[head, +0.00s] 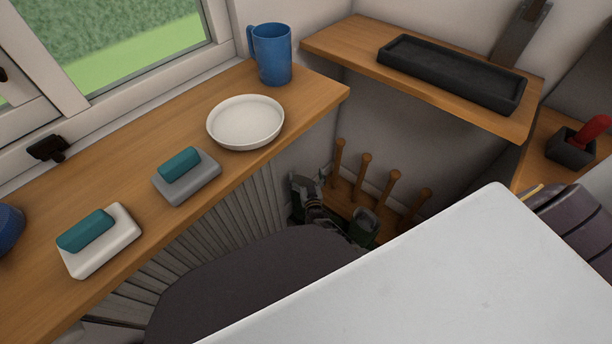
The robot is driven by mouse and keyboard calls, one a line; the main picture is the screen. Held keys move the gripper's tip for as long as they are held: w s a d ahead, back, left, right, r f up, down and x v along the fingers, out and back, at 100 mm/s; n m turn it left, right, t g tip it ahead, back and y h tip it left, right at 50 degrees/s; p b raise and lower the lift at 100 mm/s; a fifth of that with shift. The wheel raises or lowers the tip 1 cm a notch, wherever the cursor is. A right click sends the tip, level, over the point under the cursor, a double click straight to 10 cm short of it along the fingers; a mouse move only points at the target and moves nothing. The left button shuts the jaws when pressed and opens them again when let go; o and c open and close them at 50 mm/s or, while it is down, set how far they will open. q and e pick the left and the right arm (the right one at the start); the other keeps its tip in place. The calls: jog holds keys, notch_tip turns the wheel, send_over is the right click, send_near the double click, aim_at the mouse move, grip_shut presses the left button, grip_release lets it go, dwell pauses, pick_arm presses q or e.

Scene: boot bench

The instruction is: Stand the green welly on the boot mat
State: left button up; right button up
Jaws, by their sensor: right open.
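Two dark green boot-like shapes show low in the corner, one at the left (303,188) and one at the right (362,228). I cannot tell which is the green welly; both are small and partly hidden. My right gripper (319,208) is open, down between and close to these shapes. I cannot tell whether it touches either. A black, low-rimmed rectangular tray (455,72), which seems to be the boot mat, lies empty on the wooden shelf at upper right. My left gripper is not in view.
Upright wooden pegs (366,172) stand beside the green shapes. The window shelf (140,163) holds a blue mug (271,54), a white dish (245,122) and two teal bars on grey (187,181) and white (100,247) holders. A dark box with a red-handled item (572,147) stands far right.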

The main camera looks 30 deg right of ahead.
notch_tip(320, 180, up, 11)
jog(key=p, duration=1)
jog(key=shift+f, duration=0.2)
dwell(0.6)
jog(key=shift+s, duration=0.1)
dwell(0.7)
